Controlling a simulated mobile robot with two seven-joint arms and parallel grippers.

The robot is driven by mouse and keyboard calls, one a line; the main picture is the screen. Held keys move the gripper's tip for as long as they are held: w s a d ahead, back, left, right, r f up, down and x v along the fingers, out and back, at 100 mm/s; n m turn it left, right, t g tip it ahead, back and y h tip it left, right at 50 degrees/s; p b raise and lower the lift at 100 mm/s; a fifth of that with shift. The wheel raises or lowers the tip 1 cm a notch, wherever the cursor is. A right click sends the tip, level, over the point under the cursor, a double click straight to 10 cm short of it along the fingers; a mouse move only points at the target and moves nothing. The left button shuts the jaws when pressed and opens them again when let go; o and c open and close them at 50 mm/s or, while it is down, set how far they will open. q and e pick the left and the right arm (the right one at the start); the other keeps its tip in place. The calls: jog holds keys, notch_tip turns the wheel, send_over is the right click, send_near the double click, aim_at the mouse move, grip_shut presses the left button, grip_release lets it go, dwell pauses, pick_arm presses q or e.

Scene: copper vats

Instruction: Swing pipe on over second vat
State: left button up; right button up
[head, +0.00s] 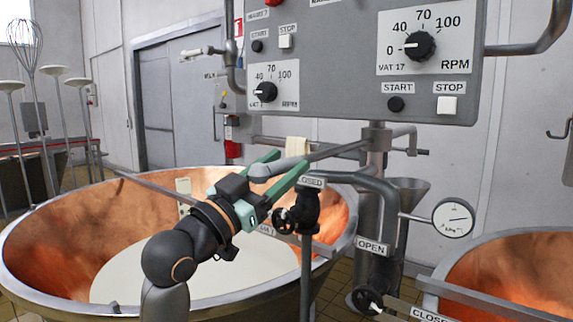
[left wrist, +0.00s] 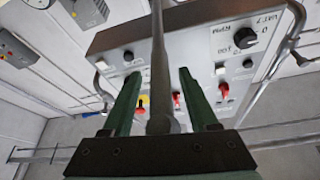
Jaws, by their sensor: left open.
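A grey swing pipe (head: 333,152) reaches left from the upright post (head: 377,160) between the vats. Its thicker free end (head: 280,168) lies between the green fingers of my left gripper (head: 288,162). In the left wrist view the pipe (left wrist: 159,60) runs between the two spread fingers (left wrist: 160,80), with a gap on both sides. My left gripper is open, above the left copper vat (head: 60,240), which holds pale liquid. A second copper vat (head: 520,270) is at the right edge, partly cut off. My right gripper is not in view.
A control panel (head: 340,60) with knobs and buttons hangs above the pipe. Valves with CLOSED and OPEN labels (head: 372,246) and a round gauge (head: 453,217) crowd the post. A metal rod (head: 150,187) crosses the left vat. A whisk (head: 25,45) stands far left.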

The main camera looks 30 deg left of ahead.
pick_arm(q)
jog(key=c, duration=0.9)
grip_shut()
jog(key=shift+r, duration=0.2)
dwell(0.3)
